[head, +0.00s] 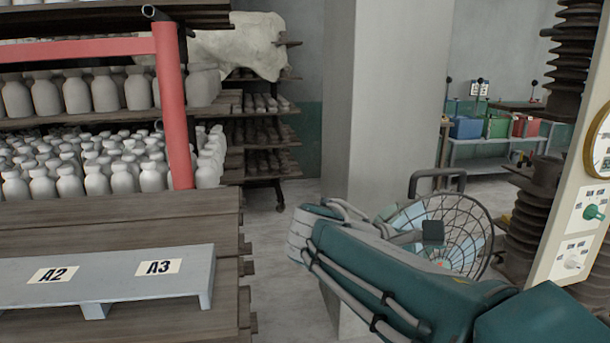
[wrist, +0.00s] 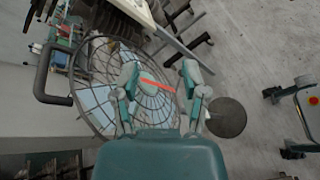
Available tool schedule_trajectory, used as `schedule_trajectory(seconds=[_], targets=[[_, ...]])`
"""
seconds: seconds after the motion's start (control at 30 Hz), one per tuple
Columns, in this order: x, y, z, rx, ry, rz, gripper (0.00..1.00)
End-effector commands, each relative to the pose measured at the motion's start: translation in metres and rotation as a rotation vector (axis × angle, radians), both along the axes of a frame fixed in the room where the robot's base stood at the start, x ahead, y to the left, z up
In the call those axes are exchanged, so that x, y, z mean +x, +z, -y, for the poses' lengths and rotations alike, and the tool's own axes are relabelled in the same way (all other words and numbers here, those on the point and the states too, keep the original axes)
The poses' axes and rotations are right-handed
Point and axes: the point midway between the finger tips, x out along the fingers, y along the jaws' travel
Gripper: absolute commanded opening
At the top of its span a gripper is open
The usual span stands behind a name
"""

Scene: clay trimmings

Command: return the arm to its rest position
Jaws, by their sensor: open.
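My arm (head: 390,265) reaches in from the lower right of the head view, its teal links folded at the elbow near the middle. My gripper (wrist: 160,76) shows in the wrist view with its two fingers spread apart and nothing between them. A red streak shows behind the gap. In the head view I cannot clearly make out the fingers; the arm hides much of that area.
A round wire-caged fan (head: 462,232) with a handle stands behind my arm; its cage also shows in the wrist view (wrist: 92,95). A grey board (head: 105,283) marked A2 and A3 lies at left, below shelves of white bottles (head: 95,180). A control panel (head: 572,235) stands at right.

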Motion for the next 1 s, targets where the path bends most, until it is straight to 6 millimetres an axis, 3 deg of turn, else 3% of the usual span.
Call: schedule_trajectory(seconds=[0.27, 0.4, 0.53, 0.73, 1.0], targets=[[-0.058, -0.064, 0.022, 0.448, -0.105, 0.157, 0.57], [-0.094, -0.104, 0.012, 0.770, -0.226, 0.326, 0.57], [-0.119, -0.132, -0.007, 1.056, -0.373, 0.514, 0.57], [-0.135, -0.150, -0.031, 1.358, -0.567, 0.754, 0.57], [-0.137, -0.153, -0.037, 1.427, -0.618, 0.812, 0.57]])
